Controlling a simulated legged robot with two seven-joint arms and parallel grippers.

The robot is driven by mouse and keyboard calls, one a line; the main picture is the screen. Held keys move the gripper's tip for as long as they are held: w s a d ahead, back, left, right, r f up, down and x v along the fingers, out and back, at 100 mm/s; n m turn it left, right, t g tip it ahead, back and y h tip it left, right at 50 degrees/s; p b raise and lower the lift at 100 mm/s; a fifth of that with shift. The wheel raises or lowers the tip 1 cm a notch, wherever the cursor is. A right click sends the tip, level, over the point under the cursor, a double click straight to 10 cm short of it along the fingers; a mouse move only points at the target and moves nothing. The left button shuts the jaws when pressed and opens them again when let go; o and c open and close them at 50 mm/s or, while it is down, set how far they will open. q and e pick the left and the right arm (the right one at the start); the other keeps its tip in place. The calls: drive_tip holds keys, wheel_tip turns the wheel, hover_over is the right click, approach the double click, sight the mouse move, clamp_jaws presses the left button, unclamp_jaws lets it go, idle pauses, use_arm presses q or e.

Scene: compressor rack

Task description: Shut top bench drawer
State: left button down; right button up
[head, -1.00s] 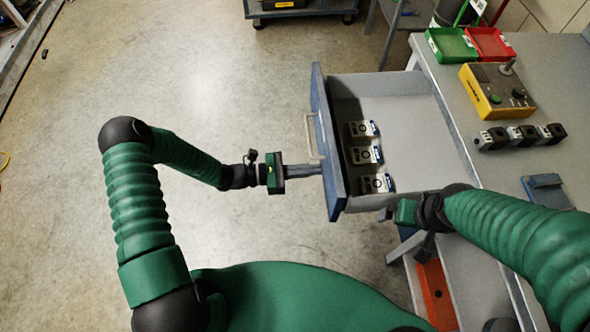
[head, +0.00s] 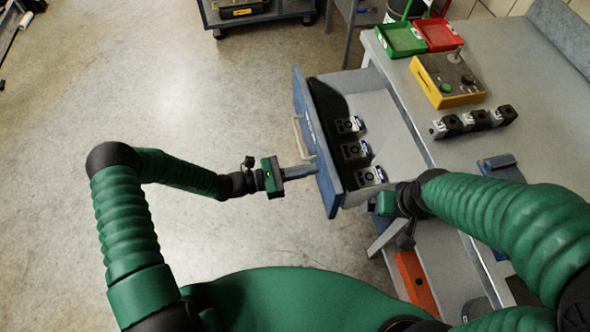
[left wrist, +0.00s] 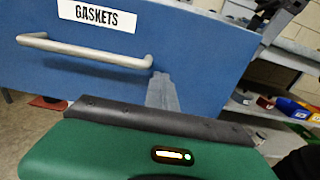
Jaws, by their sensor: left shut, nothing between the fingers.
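The top bench drawer (head: 318,142) is pulled out from the bench, with its blue front facing left and a grey inside. In the left wrist view its blue front (left wrist: 205,60) carries a "GASKETS" label and a bar handle (left wrist: 85,50). My left gripper (head: 314,168) is shut and empty, its fingertips at the drawer front beside the near end of the handle; in the left wrist view the fingers (left wrist: 162,90) appear to meet the front. My right gripper (head: 372,206) is near the drawer's near side wall; its fingers are too small and hidden to judge.
Several small boxed parts (head: 355,151) lie in the drawer near its front. The bench top (head: 555,110) holds a green bin (head: 400,40), a red bin (head: 438,35), a yellow control box (head: 446,80) and black parts (head: 475,121). A red-orange object (head: 415,282) sits below. Floor at left is clear.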

use_arm(q)
drive_tip(key=x, duration=1.3)
drive_tip(key=shift+w+d+f, duration=0.1)
drive_tip(key=shift+d, duration=0.15)
drive_tip(key=b+x, duration=0.3)
drive_tip(key=x, duration=0.8)
drive_tip(key=shift+d+f, duration=0.2)
drive_tip(key=shift+d, duration=0.15)
drive_tip(key=shift+w+d+r, duration=0.15)
drive_tip(key=shift+w+d, duration=0.15)
drive_tip(key=shift+d, duration=0.25)
drive_tip(key=shift+r, duration=0.2)
use_arm(e)
drive_tip(key=x, duration=0.3)
drive_tip(key=shift+s+a, duration=0.1)
drive_tip(key=shift+s, duration=0.3)
use_arm(q)
drive_tip(key=shift+d+r, duration=0.1)
use_arm(e)
drive_tip(key=shift+a, duration=0.1)
